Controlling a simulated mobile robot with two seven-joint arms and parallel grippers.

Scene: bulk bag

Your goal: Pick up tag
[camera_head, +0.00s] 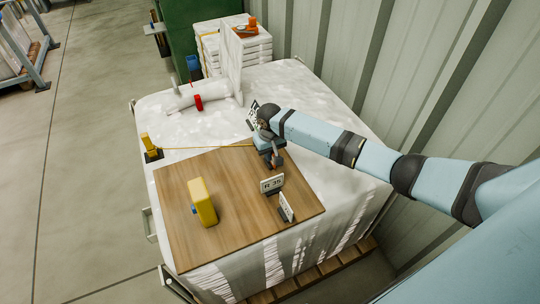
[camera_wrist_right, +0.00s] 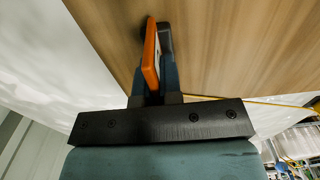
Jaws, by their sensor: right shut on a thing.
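My right gripper (camera_head: 276,160) is over the far right part of a wooden board (camera_head: 235,215), with its fingers pointing down. In the right wrist view my right gripper (camera_wrist_right: 157,75) is shut on a thin, flat piece (camera_wrist_right: 150,55) with an orange edge and a pale face, which looks like a tag seen edge-on. Two white tags with dark lettering, one (camera_head: 271,184) and another (camera_head: 286,207), stand tilted on the board in front of the gripper. A white lettered plate (camera_head: 252,114) shows behind my wrist, partly hidden. My left gripper is out of view.
The board lies on a white bulk bag (camera_head: 350,125). A yellow block-like device (camera_head: 202,202) stands on the board. A yellow cord (camera_head: 210,147) runs from a yellow clip (camera_head: 150,148) towards my gripper. A red clip (camera_head: 198,102) sits at the bag's spout. A ribbed wall (camera_head: 420,70) is close behind.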

